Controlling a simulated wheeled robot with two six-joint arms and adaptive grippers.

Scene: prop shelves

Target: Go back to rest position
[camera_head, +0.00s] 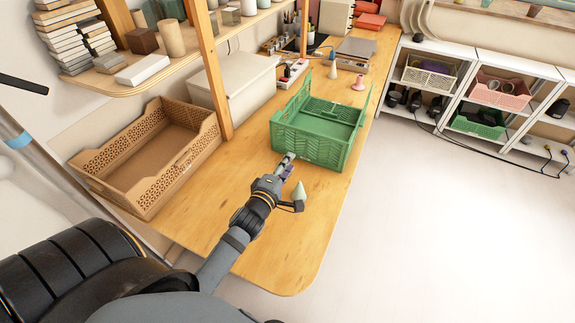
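My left gripper (293,183) is over the wood table, just in front of the green crate (312,152). Its fingers are spread apart. A small pale green cone (299,191) shows at the right-hand finger; I cannot tell whether it touches the gripper or stands on the table behind it. A small purple patch shows by the other finger, too small to make out. My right gripper is not in view.
A brown crate (112,187) stands at the left, near a lidded beige box (238,92) and a wooden post (213,75). The table's front end (290,250) is clear.

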